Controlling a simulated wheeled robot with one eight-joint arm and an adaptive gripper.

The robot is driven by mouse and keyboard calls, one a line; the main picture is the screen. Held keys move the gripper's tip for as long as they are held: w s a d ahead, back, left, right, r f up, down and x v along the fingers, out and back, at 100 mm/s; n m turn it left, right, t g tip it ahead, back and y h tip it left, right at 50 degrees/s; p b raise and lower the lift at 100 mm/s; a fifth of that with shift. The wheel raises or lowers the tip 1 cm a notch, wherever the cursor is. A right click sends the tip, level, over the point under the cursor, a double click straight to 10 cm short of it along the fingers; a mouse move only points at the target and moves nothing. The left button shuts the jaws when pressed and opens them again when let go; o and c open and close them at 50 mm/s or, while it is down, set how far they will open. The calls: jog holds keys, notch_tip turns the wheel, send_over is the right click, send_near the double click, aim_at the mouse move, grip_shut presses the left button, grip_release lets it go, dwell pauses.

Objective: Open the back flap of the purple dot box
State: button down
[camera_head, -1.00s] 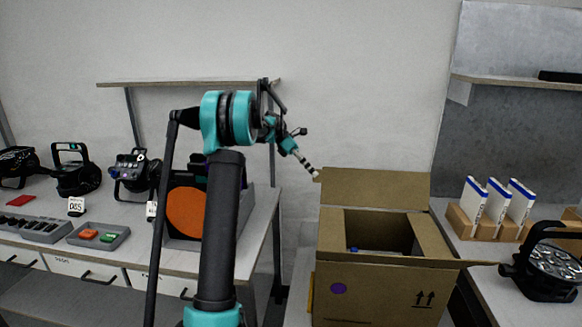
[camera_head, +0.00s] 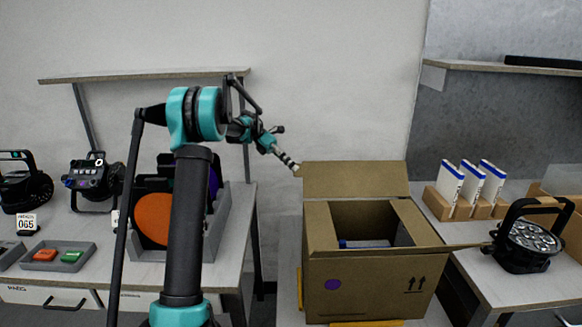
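The cardboard box with a purple dot (camera_head: 333,284) on its front stands right of centre, open at the top. Its back flap (camera_head: 355,180) stands up behind the opening, clear of it. Its right flap (camera_head: 462,246) sticks out to the right. A blue and white item (camera_head: 365,243) lies inside; the rest of the interior is partly hidden by the walls. My gripper (camera_head: 290,163) is a slim striped tip pointing down-right at the upper left corner of the back flap. It is touching or very close to it; I cannot tell which. Its finger opening is too small to judge.
A lamp (camera_head: 526,244) and a wooden rack of white boxes (camera_head: 466,209) stand on the right table. The left table carries lamps, a grey tray (camera_head: 58,256) and a bin with an orange disc (camera_head: 153,219). Wall shelves hang on both sides.

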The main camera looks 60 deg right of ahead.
jog(key=c, duration=1.8)
grip_release()
jog(key=shift+o, duration=0.2)
notch_tip(320, 180, up, 10)
